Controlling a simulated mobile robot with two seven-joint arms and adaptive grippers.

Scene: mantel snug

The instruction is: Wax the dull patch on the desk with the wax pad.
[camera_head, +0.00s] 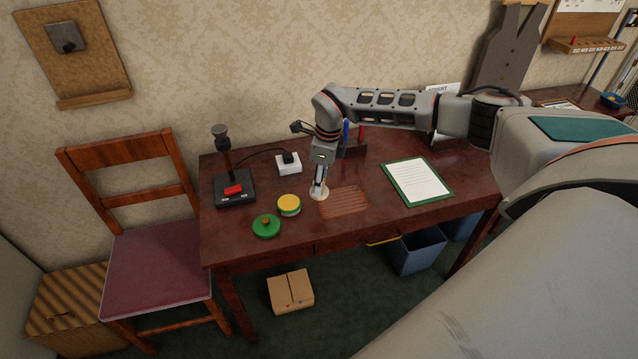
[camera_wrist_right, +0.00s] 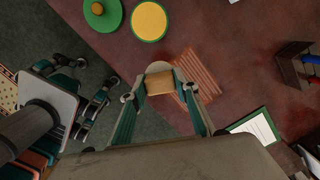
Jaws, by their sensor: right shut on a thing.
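The dull patch (camera_head: 345,201) is a paler, streaked rectangle on the dark red-brown desk (camera_head: 235,247); it also shows in the wrist view (camera_wrist_right: 205,75). My right gripper (camera_head: 319,185) is shut on the wooden handle of the wax pad (camera_head: 319,194), a pale round disc. In the wrist view the pad (camera_wrist_right: 158,67) shows ahead of the handle, between the fingers. The pad is at the patch's left edge, low over the desk; I cannot tell if it touches. My left gripper (camera_wrist_right: 98,73) shows in the wrist view, open and empty, beside the desk.
An open tin of yellow wax (camera_head: 289,204) and its green lid (camera_head: 266,226) lie left of the pad. A clipboard (camera_head: 417,181) lies right of the patch. A chair (camera_head: 155,264) is at left.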

